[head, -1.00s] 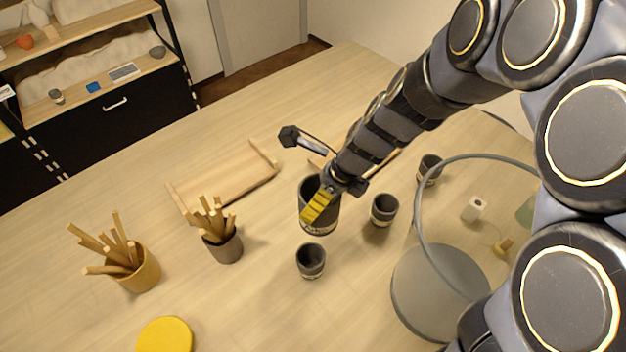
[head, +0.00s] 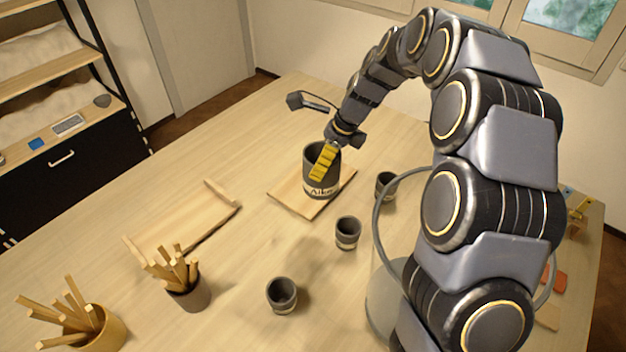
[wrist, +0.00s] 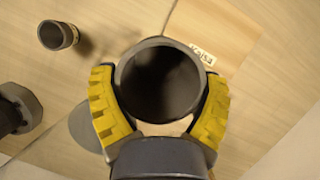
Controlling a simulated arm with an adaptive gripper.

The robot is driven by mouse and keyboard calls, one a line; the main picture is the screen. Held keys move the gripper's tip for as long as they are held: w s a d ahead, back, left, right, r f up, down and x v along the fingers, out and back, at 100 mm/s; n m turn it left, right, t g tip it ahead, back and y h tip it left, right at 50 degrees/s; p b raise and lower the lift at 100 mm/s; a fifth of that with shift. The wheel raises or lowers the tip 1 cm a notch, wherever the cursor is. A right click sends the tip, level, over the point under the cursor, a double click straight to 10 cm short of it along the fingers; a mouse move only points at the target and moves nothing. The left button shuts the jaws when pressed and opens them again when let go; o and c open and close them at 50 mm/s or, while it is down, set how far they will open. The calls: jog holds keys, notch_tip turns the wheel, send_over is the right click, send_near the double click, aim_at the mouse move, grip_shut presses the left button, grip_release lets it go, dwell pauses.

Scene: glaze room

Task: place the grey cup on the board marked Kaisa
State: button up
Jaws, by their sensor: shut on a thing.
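My gripper (head: 326,162) is shut on a large dark grey cup (head: 322,188) with a pale band whose lettering looks like "Aiko". The cup is upright, its open mouth showing between the yellow fingers in the wrist view (wrist: 160,82). In the head view it appears in front of or over a light wooden board (head: 287,192). In the wrist view this board (wrist: 222,25) has a label that seems to read "Kaisa" (wrist: 201,53), beside the cup's rim. I cannot tell whether the cup's base touches the board.
Another wooden board with raised ends (head: 190,225) lies left. Pots of sticks, one grey (head: 190,296), one yellow (head: 105,335), stand front left.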

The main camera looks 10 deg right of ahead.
jog(key=shift+w+d+f, duration=0.1)
jog(key=shift+w+d, duration=0.1)
jog(key=shift+w, duration=0.15)
jog(key=shift+w+a+f, duration=0.15)
jog(key=shift+w+f, duration=3.05)
jog(key=shift+w, duration=0.25)
jog(key=shift+w+a+f, duration=0.1)
jog(key=shift+w+f, duration=3.05)
jog(key=shift+w, duration=0.25)
jog(key=shift+f, duration=0.1)
jog(key=o, duration=1)
jog(key=shift+c, duration=0.2)
